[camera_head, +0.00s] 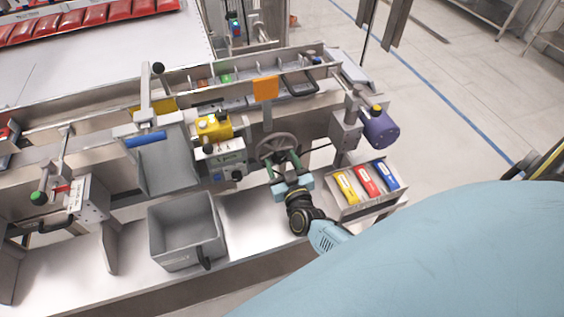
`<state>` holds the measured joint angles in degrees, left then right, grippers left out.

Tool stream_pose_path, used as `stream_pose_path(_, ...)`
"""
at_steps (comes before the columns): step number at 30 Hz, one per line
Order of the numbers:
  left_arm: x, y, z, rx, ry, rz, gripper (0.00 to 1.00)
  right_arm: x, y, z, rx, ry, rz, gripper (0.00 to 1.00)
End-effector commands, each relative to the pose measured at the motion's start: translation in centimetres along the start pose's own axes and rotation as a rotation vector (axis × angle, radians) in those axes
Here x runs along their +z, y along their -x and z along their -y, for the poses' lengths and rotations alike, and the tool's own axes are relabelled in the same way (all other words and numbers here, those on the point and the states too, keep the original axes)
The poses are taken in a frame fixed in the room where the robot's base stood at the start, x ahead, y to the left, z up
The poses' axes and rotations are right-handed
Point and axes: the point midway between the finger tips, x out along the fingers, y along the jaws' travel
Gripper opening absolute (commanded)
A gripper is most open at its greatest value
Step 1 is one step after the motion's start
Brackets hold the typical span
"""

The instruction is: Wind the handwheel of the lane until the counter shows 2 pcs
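The grey spoked handwheel (275,145) stands on the front of the lane, right of a box with a small panel (231,158), which may be the counter; its reading is too small to make out. My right gripper (285,163) reaches up from below, its green fingers at the lower rim of the handwheel. The fingers look apart, but I cannot tell whether they grip the rim or a handle, because they overlap the wheel. My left gripper is not in view.
A grey open bin (187,232) stands on the lower shelf at left, below a grey chute (168,165). A tray with yellow, red and blue items (367,181) lies right of my gripper. A purple cylinder (381,130) and an orange plate (266,88) stick out near the wheel.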

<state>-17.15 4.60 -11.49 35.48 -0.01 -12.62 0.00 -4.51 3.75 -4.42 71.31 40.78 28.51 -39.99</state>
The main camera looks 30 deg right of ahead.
Motion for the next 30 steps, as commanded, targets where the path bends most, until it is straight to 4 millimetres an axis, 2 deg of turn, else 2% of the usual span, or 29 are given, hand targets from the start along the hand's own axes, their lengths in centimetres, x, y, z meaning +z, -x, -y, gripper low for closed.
stream_pose_path(1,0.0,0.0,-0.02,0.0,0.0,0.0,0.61,0.0,0.02,-0.01,0.0,0.0,0.0,0.51)
stream_pose_path(9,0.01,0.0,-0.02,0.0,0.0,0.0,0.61,0.0,0.03,-0.01,0.0,0.0,0.0,0.17)
stream_pose_path(20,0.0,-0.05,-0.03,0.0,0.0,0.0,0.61,0.01,0.04,-0.02,0.001,-0.068,0.0,0.17)
stream_pose_path(30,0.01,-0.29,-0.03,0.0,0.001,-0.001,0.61,0.06,0.05,-0.06,0.001,-0.319,-0.001,0.17)
